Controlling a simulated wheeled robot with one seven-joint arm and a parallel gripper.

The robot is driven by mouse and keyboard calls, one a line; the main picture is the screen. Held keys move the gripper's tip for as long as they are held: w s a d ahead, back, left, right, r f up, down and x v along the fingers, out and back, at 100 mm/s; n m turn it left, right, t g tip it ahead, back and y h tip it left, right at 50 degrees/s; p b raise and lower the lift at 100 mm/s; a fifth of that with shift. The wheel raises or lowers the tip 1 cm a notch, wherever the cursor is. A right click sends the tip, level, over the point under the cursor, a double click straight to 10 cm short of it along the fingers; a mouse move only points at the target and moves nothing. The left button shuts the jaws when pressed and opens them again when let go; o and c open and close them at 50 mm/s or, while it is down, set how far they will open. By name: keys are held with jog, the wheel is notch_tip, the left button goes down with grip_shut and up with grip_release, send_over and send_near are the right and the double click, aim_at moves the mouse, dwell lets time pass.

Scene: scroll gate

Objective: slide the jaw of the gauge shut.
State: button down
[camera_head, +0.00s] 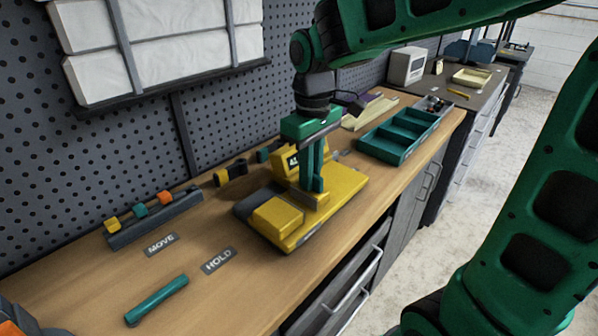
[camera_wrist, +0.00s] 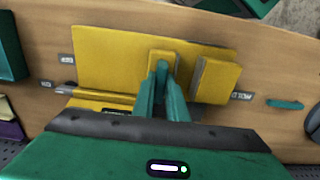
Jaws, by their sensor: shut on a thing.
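The yellow gauge (camera_head: 345,183) lies on the wooden bench, with a small display (camera_head: 292,160) at its back. In the wrist view its flat yellow plate (camera_wrist: 105,55) spans the middle. My gripper (camera_head: 313,190) points down over the gauge. In the wrist view its green fingers (camera_wrist: 164,95) are shut on the yellow sliding jaw (camera_wrist: 161,56), partly hiding it. A yellow fixed block (camera_wrist: 218,80) is just right of the jaw, with a narrow gap between them. In the head view this block (camera_head: 277,216) is at the gauge's near left end.
A teal divided tray (camera_head: 400,135) stands right of the gauge. A dark rack (camera_head: 155,218) stands by the pegboard. The bench's front edge is close to the gauge.

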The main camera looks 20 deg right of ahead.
jog(key=shift+s+a, duration=0.15)
jog(key=shift+a, duration=0.15)
jog(key=c, duration=1.8)
grip_release()
jog(key=shift+o, duration=0.2)
jog(key=shift+r, duration=0.15)
notch_tip(320, 180, up, 10)
jog(key=shift+r, duration=0.25)
